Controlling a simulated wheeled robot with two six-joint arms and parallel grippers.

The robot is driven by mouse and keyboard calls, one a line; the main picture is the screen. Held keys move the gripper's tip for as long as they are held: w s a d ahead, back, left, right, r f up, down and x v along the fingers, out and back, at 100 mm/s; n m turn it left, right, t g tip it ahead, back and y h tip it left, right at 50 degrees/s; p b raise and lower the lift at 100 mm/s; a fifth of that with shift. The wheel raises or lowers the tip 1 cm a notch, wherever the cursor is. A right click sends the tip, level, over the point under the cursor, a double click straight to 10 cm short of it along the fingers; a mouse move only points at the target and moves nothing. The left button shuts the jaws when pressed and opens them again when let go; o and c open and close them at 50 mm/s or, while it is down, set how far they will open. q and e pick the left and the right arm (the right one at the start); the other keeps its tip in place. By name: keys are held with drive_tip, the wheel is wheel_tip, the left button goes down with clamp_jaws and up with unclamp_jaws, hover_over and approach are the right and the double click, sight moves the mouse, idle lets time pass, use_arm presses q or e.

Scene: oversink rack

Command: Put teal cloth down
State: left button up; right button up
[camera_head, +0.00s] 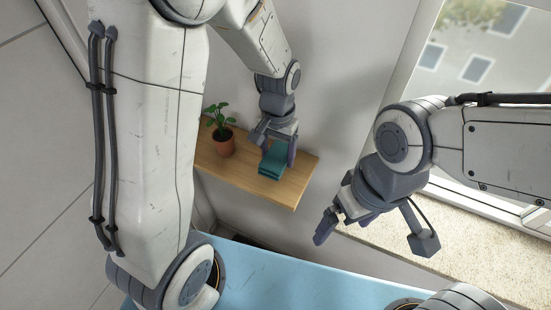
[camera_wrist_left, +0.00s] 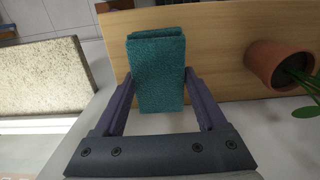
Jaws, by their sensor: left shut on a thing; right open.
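The teal cloth (camera_head: 272,162) is folded into a small thick block at the wooden shelf (camera_head: 290,192), right of the potted plant. In the left wrist view the cloth (camera_wrist_left: 157,75) stands between the two fingers, with its folded end over the shelf board (camera_wrist_left: 215,50). My left gripper (camera_head: 278,150) is shut on the cloth, a finger on each side. I cannot tell whether the cloth's underside touches the shelf. My right gripper (camera_head: 343,228) is open and empty, out in front of the wall to the right of the shelf.
A plant in a terracotta pot (camera_head: 223,143) stands on the shelf close to the left of the cloth. It also shows in the left wrist view (camera_wrist_left: 275,65). The shelf's right end is bare. A speckled sill (camera_head: 440,255) runs below the window at right.

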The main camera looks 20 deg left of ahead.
sight(276, 163)
use_arm(q)
drive_tip(key=shift+w+a+f, duration=0.1)
drive_tip(key=shift+a+f, duration=0.05)
drive_tip(key=shift+a, duration=0.1)
wheel_tip(276, 163, down, 3)
drive_tip(key=shift+f+p, duration=0.1)
drive_tip(key=shift+p, duration=0.6)
drive_tip(key=shift+f, duration=0.45)
drive_tip(key=shift+f, duration=0.1)
drive_tip(key=o, duration=1.3)
